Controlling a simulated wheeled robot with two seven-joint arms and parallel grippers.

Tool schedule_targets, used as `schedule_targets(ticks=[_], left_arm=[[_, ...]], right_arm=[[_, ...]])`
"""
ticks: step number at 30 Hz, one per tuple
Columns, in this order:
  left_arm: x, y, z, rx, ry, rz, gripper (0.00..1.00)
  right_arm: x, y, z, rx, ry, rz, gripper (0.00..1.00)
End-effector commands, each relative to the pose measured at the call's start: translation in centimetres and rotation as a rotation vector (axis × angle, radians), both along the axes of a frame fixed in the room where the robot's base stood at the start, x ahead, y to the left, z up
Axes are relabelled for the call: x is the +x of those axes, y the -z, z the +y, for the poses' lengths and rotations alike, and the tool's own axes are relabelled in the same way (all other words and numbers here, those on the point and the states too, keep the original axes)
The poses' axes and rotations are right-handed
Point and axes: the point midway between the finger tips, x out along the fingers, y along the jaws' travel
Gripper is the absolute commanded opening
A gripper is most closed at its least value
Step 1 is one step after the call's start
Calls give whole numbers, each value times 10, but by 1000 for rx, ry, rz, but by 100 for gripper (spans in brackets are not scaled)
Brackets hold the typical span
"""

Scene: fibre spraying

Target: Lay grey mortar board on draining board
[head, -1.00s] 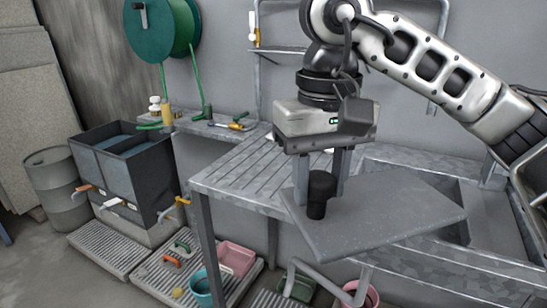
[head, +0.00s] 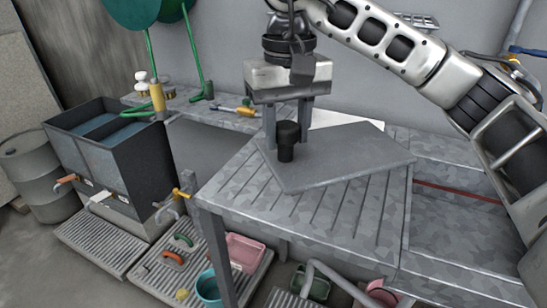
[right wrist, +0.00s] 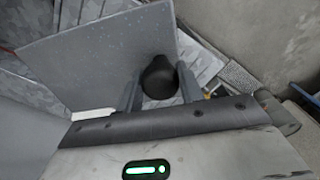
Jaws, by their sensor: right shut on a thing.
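The grey mortar board (head: 345,158) is a flat grey plate with a black upright handle (head: 287,140). In the head view it is level over the ribbed draining board (head: 235,190); whether it touches the ribs I cannot tell. My right gripper (head: 287,135) points down and is shut on the black handle, at the plate's left part. In the right wrist view the plate (right wrist: 100,55) spreads to the left of the handle (right wrist: 158,78), which sits between the fingers. My left gripper is not in view.
A sink basin (head: 460,225) lies right of the draining board. A yellow-handled tool (head: 240,111) lies on the back ledge. A dark tank (head: 115,160) with taps stands at left. Tubs, including a pink one (head: 245,252), sit below. The draining board's front ribs are clear.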

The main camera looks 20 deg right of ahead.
Motion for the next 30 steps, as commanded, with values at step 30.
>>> schedule_targets(ticks=[30], left_arm=[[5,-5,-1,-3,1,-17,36]], right_arm=[[70,98,-1,1,-1,-2,0]])
